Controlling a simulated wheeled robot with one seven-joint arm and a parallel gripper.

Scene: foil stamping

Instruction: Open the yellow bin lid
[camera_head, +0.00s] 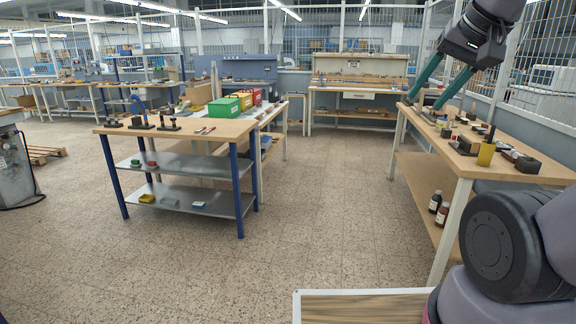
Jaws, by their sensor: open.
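The yellow bin (244,100) is small and far off, on the wooden workbench left of the middle. It stands between a green bin (223,107) in front and a red bin (256,97) behind. The green bin partly hides it. Its lid looks closed, but it is too small to be sure. My gripper (427,100) is at the upper right, with two teal fingers spread apart and pointing down. It is open with nothing visible between the fingers, far to the right of the yellow bin.
A wooden bench (540,172) with small tools and bottles runs along the right. The left workbench (165,131) has blue legs, metal shelves and small stands on top. Speckled floor (310,210) lies clear between them. A wooden-topped surface (360,308) is close at the bottom.

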